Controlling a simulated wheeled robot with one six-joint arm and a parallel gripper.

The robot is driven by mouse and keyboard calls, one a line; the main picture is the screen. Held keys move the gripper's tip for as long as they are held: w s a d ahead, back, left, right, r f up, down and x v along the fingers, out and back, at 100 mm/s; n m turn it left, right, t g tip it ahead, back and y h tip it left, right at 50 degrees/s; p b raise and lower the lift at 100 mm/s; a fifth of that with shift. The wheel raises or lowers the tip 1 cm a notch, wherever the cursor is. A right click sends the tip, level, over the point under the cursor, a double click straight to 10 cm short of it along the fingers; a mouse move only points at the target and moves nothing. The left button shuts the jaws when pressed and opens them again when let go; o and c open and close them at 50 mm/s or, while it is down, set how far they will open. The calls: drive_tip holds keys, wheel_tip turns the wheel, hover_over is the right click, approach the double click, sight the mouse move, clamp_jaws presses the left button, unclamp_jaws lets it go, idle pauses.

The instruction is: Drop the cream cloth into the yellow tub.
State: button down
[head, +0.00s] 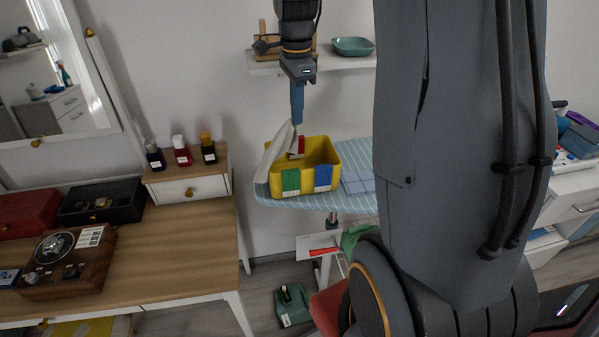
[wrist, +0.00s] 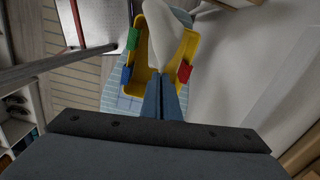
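The yellow tub (head: 318,152) stands on a striped ironing board and has green, blue and red clips on its walls. My gripper (head: 297,120) points down above the tub, with its blue fingers close together. It is shut on the cream cloth (head: 277,148), which hangs from the fingertips down across the tub's left side. In the wrist view, the cloth (wrist: 168,38) spreads beyond the fingertips (wrist: 164,80) over the yellow tub (wrist: 143,76). I cannot tell whether the cloth's lower end touches the rim.
The ironing board (head: 262,190) carries folded blue cloth (head: 357,182) right of the tub. A wall shelf (head: 272,67) with a green dish (head: 353,46) is behind my arm. A wooden dresser (head: 180,235) with bottles and boxes stands at the left.

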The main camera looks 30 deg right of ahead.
wheel_tip(320, 180, down, 8)
drive_tip(key=d+b, duration=0.2)
drive_tip(key=b, duration=0.3)
drive_tip(key=shift+d+r, duration=0.25)
drive_tip(key=shift+d, duration=0.15)
drive_tip(key=c, duration=1.9)
unclamp_jaws()
drive_tip(key=shift+c, duration=0.2)
drive_tip(key=shift+o, duration=0.4)
drive_tip(key=o, duration=0.5)
drive_tip(key=shift+o, duration=0.3)
